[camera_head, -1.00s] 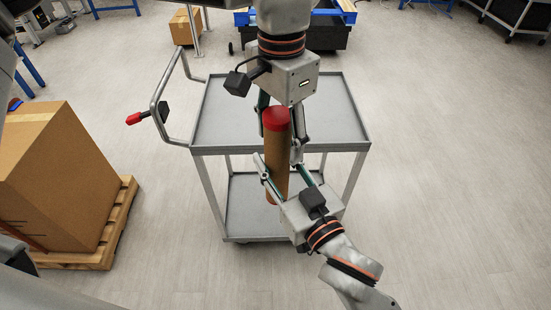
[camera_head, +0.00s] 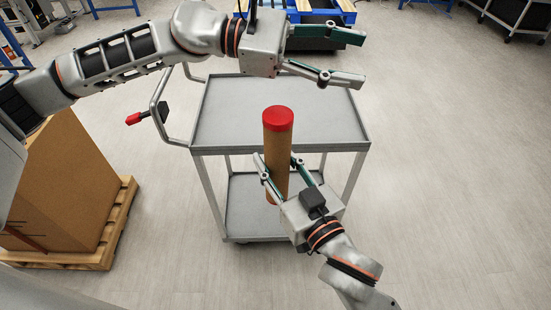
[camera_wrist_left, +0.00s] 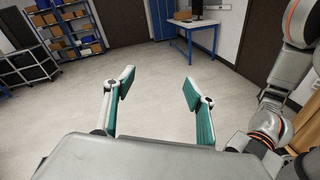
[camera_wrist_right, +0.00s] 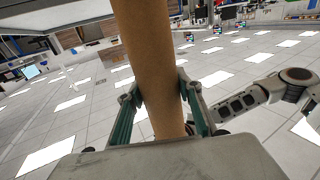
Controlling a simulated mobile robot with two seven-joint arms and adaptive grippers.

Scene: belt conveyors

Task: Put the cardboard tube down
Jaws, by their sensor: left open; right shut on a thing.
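The brown cardboard tube (camera_head: 277,150) with a red cap stands upright in the head view, in front of the grey cart. My right gripper (camera_head: 277,178) is shut on its lower part, with one finger on each side. The tube also fills the middle of the right wrist view (camera_wrist_right: 152,65), between the fingers. My left gripper (camera_head: 345,58) is open and empty above the back of the cart, pointing right. In the left wrist view its fingers (camera_wrist_left: 157,90) are spread with only floor between them.
The grey cart (camera_head: 225,105) has a bare top tray, a lower shelf and a handle (camera_head: 160,100) with a red grip at left. A large cardboard box (camera_head: 75,185) sits on a wooden pallet (camera_head: 115,235) at left. The floor at right is clear.

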